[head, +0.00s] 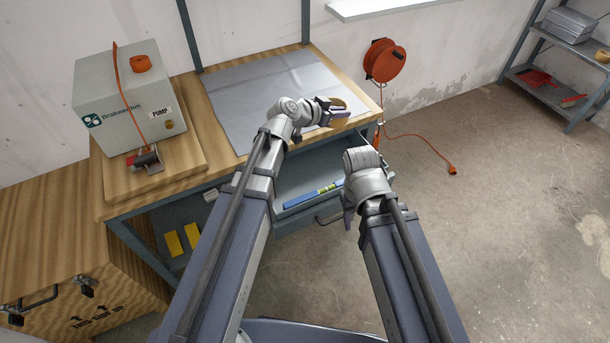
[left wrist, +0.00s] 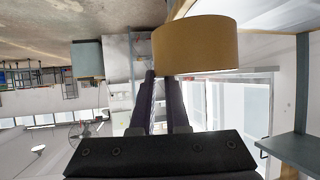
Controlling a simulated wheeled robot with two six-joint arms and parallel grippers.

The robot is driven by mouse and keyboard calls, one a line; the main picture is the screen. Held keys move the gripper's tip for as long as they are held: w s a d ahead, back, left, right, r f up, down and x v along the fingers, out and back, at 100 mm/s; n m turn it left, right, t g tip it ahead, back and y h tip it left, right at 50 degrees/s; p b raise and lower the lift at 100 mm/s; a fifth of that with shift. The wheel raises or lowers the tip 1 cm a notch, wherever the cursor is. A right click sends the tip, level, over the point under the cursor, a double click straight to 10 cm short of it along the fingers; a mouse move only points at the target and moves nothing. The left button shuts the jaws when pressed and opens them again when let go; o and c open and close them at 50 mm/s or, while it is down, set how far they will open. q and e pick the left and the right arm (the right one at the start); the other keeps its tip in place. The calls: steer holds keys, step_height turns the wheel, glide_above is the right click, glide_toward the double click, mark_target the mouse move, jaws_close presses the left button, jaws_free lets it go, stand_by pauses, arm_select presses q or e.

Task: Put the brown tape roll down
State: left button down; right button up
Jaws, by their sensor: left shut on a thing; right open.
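The brown tape roll (head: 340,122) is at the front right corner of the workbench, partly hidden behind my left gripper (head: 332,113). My left gripper is shut on the roll. In the left wrist view the roll (left wrist: 197,46) shows its curved brown side at the ends of the dark fingers (left wrist: 158,82). I cannot tell whether the roll touches the bench. My right gripper (head: 349,218) is open and low in front of the open drawer, mostly hidden by its own wrist.
A grey mat (head: 250,92) covers much of the wooden workbench and is bare. A pump box (head: 125,100) stands at the left. The open drawer (head: 290,181) holds a blue and yellow level (head: 312,195). An orange cable reel (head: 384,60) hangs on the wall.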

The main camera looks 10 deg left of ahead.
arm_select(q)
steer(key=s+d+f+m+g+h+b, duration=0.2)
steer(key=s+d+f+b, duration=0.1)
steer(key=f, duration=0.3)
steer(key=shift+s+d+f+m+b, duration=0.2)
steer(key=shift+s+d+m+b, duration=0.3)
steer(key=shift+b, duration=0.4)
arm_select(e)
step_height(320, 180, down, 7)
arm_select(q)
steer(key=shift+w+f, duration=0.1)
steer(key=shift+w, duration=0.05)
step_height(320, 180, down, 14)
steer(key=b, duration=1.4)
steer(key=shift+w+r, duration=0.15)
steer(key=shift+r, duration=0.1)
steer(key=w+a, duration=0.2)
steer(key=w, duration=0.1)
steer(key=shift+a, duration=0.1)
steer(key=shift+a+f+b, duration=0.1)
steer(key=shift+f+b, duration=0.4)
steer(key=shift+f, duration=0.1)
arm_select(e)
step_height(320, 180, down, 15)
steer(key=shift+r, duration=0.1)
